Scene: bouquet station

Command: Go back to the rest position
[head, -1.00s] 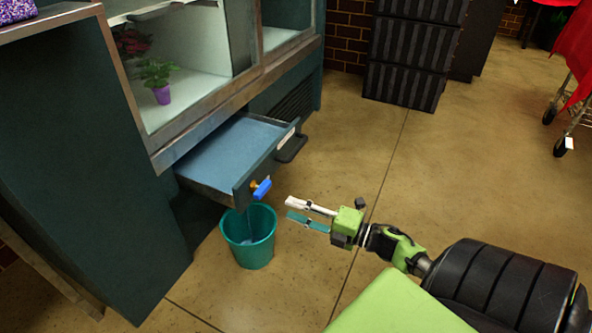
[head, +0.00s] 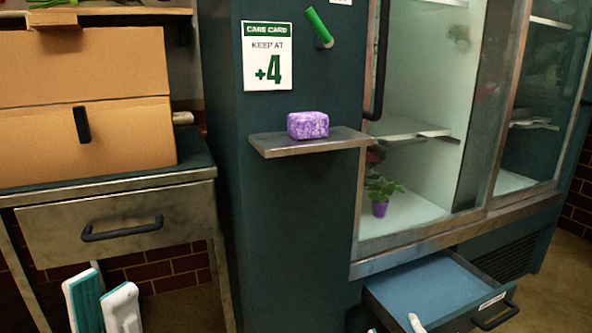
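My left gripper (head: 102,285) shows at the bottom left in the head view, fingers pointing up, in front of the metal table. Its two white-and-teal fingers stand apart with nothing between them. Of my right gripper (head: 394,326), only the fingertips show at the bottom edge, in front of the open drawer (head: 428,290). The tips are apart and I see nothing between them. The rest of both arms is out of view.
A metal table with a shut drawer (head: 125,222) bears a cardboard box (head: 85,105). A purple block (head: 308,125) sits on a small shelf (head: 275,148) on the dark cabinet side. A potted plant (head: 380,208) stands inside the glass-fronted cabinet.

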